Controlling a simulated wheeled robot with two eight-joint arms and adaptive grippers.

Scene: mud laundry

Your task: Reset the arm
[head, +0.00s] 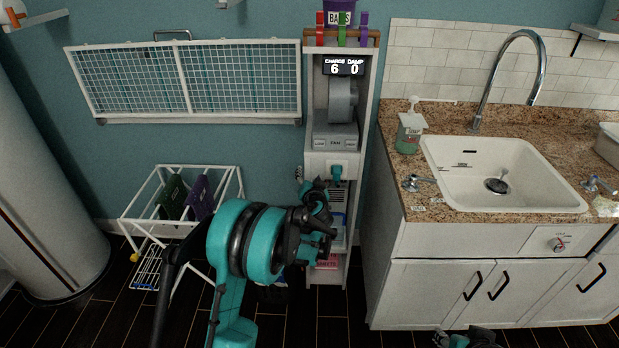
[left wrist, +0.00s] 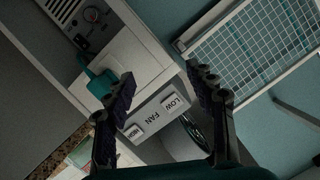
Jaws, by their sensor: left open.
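My left gripper (head: 318,212) is in front of the narrow white fan cabinet (head: 366,100), below its fan panel (head: 336,142). In the left wrist view the same gripper (left wrist: 162,80) has its two dark fingers spread, with nothing between them. The fan panel's LOW button (left wrist: 176,102) and HIGH button (left wrist: 133,131) show between and beyond the fingers. A teal handle (left wrist: 101,83) lies beside the left fingertip in that view; whether they touch cannot be told. A dark and teal part of my right arm (head: 468,339) shows at the bottom edge, its jaws unclear.
A counter (head: 440,207) with a white sink (head: 452,178) and soap bottle (head: 409,135) stands right. A white wire rack (head: 150,190) holds green and purple items. A wall drying rack (head: 187,78) hangs above.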

